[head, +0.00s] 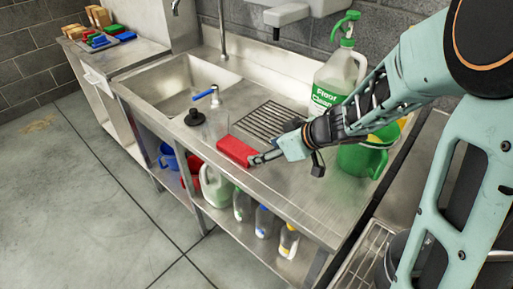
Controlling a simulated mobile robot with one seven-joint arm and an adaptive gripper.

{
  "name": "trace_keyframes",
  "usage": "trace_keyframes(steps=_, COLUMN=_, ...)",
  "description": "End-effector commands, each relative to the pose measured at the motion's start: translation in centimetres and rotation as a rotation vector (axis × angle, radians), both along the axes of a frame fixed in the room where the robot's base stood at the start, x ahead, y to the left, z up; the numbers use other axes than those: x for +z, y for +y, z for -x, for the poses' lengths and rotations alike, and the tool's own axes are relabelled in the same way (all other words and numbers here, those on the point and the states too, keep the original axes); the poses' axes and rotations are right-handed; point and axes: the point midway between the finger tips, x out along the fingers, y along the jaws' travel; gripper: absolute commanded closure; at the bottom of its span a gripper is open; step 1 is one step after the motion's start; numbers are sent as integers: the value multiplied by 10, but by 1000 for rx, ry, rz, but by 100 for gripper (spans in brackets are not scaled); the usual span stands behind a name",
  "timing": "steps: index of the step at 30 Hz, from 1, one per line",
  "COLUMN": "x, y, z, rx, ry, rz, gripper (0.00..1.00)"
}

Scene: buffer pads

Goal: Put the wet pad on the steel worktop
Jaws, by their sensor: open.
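A red pad (237,150) lies on the steel worktop (262,180), near its front edge and left of my gripper. My gripper (255,159) is open, its fingertips low beside the right end of the red pad. I cannot tell whether the fingers touch the pad or reach around it. Whether this pad is wet cannot be told. Several more pads, red, blue and green (97,40), lie stacked on the counter at the far left.
A sink basin (165,95) is left of the drain grooves. A green-capped floor cleaner jug (335,80) and green bucket (360,160) stand behind and right. Worktop front right is clear.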

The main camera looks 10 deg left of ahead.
Motion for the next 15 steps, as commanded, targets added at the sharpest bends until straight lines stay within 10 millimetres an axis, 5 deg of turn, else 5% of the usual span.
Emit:
trace_keyframes(steps=6, x=26, y=-21, z=12, rx=-1, ry=-1, rz=-1, gripper=38)
trace_keyframes(steps=15, x=29, y=-26, z=16, rx=1, ry=1, rz=0, gripper=38)
